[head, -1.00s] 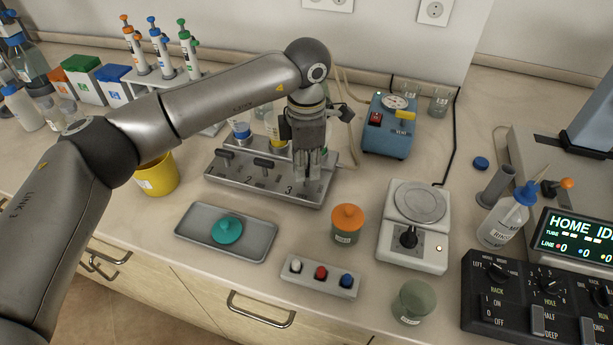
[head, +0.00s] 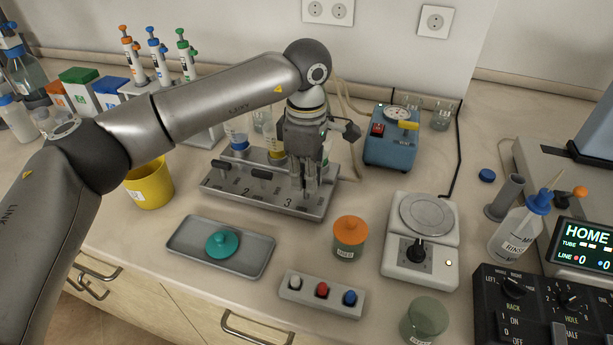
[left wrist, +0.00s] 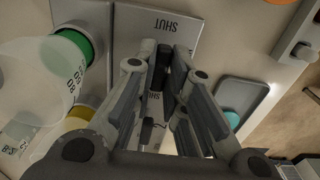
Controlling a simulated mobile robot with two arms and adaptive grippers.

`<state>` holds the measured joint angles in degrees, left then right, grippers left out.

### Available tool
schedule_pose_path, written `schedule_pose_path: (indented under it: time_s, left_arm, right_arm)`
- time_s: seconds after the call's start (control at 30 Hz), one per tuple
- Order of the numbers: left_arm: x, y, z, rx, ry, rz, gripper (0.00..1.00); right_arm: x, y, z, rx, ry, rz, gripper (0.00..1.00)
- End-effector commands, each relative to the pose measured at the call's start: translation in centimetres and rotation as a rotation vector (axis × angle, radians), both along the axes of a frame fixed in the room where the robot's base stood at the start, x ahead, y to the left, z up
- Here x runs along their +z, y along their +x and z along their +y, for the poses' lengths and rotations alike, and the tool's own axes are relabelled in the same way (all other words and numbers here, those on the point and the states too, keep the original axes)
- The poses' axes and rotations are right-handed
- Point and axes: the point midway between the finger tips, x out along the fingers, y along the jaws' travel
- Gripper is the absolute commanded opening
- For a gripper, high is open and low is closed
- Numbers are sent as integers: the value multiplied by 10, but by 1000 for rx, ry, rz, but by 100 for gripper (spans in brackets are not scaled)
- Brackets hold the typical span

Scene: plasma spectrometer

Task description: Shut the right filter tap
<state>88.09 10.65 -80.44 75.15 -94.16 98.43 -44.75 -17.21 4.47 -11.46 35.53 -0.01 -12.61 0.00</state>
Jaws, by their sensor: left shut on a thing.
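The grey filter manifold (head: 222,194) stands on the bench with numbered stations, and 2 and 3 can be read. Two black tap levers (head: 262,174) show on its left and middle part. My left gripper (head: 304,192) points down at the right station, by the 3, and hides the right tap in the head view. In the left wrist view the black right tap lever (left wrist: 163,68) lies between the fingertips of the left gripper (left wrist: 164,62), which is shut on it. The word SHUT is printed on the plate beyond it. My right gripper is not in view.
Filter cups (head: 238,142) stand behind the taps; the green-rimmed one (left wrist: 72,45) is close beside the fingers. A blue pump (head: 391,140) stands right of the manifold. In front are a tray (head: 250,262), an orange-lidded jar (head: 350,238) and a stirrer (head: 420,262).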

Motion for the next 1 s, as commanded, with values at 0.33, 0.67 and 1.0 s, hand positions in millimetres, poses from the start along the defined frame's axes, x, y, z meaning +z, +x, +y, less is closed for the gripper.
schedule_pose_path:
  time_s: [0.33,0.67,1.0]
  left_arm:
    - [1,0,-1,-4,-2,-3,20]
    - [0,0,0,-2,0,-1,34]
    - [33,1,-1,-1,-2,-6,34]
  right_arm:
    - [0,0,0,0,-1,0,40]
    - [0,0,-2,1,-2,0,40]
    - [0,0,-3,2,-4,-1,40]
